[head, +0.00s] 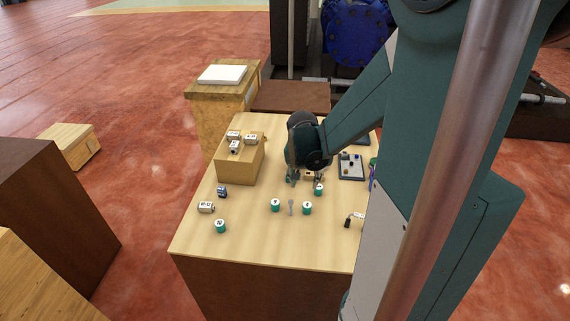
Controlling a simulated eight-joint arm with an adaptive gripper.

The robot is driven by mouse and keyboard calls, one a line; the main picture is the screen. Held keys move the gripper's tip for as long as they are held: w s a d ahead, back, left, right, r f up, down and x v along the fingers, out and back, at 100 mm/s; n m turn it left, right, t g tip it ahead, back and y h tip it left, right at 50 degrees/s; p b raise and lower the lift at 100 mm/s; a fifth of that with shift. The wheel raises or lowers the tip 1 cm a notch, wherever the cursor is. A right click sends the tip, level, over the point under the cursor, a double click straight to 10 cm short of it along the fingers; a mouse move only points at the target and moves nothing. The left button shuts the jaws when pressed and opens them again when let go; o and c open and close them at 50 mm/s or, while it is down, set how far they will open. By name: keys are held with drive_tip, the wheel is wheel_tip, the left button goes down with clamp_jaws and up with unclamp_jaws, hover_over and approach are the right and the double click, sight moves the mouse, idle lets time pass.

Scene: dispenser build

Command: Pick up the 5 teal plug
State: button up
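Several teal plugs with white tops stand on the light wooden table (250,240). One plug (220,226) is near the front left corner. Two plugs stand near the middle, a left one (275,205) and a right one (307,208). Another plug (319,188) is just in front of my gripper (306,179). The marks on the tops are too small to read, so I cannot tell which is the 5. My gripper points down over the table behind the plugs. Its fingers look apart, with a small tan piece (308,176) visible between or behind them.
A wooden box (240,167) at the back left carries several white blocks. A white block (206,207), a blue piece (222,192) and a grey spoon-like piece (291,208) lie on the table. A dark-framed panel (351,166) is at the right. My arm hides the table's right side.

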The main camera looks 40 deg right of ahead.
drive_tip(key=m+p, duration=0.1)
drive_tip(key=p, duration=0.1)
approach(318, 187)
drive_tip(key=w+f, duration=0.1)
drive_tip(key=shift+s+d+f+m+g+p, duration=0.2)
drive_tip(key=shift+f+m+g+p, duration=0.15)
drive_tip(key=shift+f, duration=0.3)
drive_tip(key=shift+f, duration=0.15)
drive_tip(key=shift+x, duration=1.1)
drive_tip(key=shift+d, duration=0.1)
drive_tip(key=shift+x, duration=2.6)
drive_tip(key=shift+w, duration=0.15)
drive_tip(key=shift+c, duration=0.7)
drive_tip(key=c, duration=0.9)
